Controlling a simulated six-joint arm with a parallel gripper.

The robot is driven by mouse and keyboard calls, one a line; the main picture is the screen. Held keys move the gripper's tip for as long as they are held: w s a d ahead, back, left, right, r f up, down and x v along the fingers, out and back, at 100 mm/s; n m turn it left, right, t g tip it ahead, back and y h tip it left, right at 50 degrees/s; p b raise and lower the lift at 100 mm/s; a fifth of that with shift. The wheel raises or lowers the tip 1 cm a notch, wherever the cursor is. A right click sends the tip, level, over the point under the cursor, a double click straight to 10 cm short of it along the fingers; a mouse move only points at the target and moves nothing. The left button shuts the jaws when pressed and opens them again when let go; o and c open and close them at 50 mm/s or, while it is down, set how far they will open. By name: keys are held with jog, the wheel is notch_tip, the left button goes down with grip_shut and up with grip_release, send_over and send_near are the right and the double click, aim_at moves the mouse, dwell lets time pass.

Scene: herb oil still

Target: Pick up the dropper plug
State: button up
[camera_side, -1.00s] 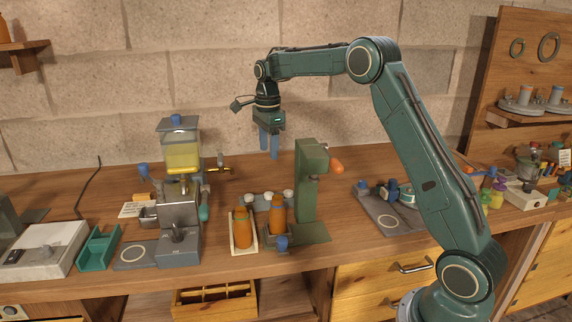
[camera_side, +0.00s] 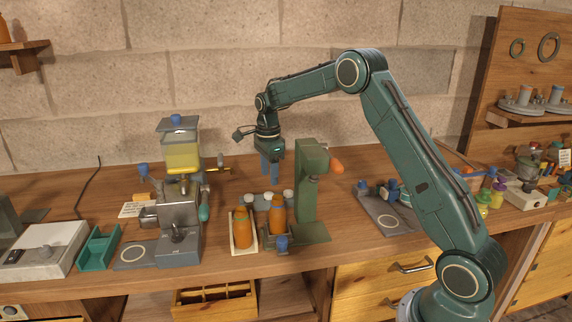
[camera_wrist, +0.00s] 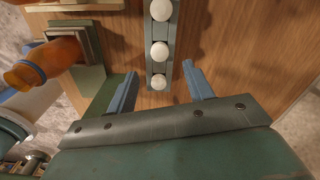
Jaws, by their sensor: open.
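Several dropper plugs with round white tops stand in a row in a narrow grey-green rack (camera_wrist: 160,31). In the wrist view, one dropper plug (camera_wrist: 158,82) is at the near end of the row. A second plug (camera_wrist: 159,52) and a third plug (camera_wrist: 162,10) are farther up the row. In the side view the row shows behind the orange bottles, with one plug (camera_side: 288,194) at its right end. My gripper (camera_side: 270,174) is open and empty above the row, pointing down. In the wrist view its blue fingers (camera_wrist: 159,70) stand either side of the near plugs.
A green press stand (camera_side: 309,190) with an orange knob rises close to the right of my gripper. Two orange bottles (camera_side: 242,229) (camera_side: 277,215) stand in front of the rack. The still (camera_side: 180,200) with yellow liquid is to the left.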

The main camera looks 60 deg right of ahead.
aim_at(269, 193)
jog(key=shift+f, duration=0.45)
jog(key=shift+f, duration=2.6)
jog(key=c, duration=0.8)
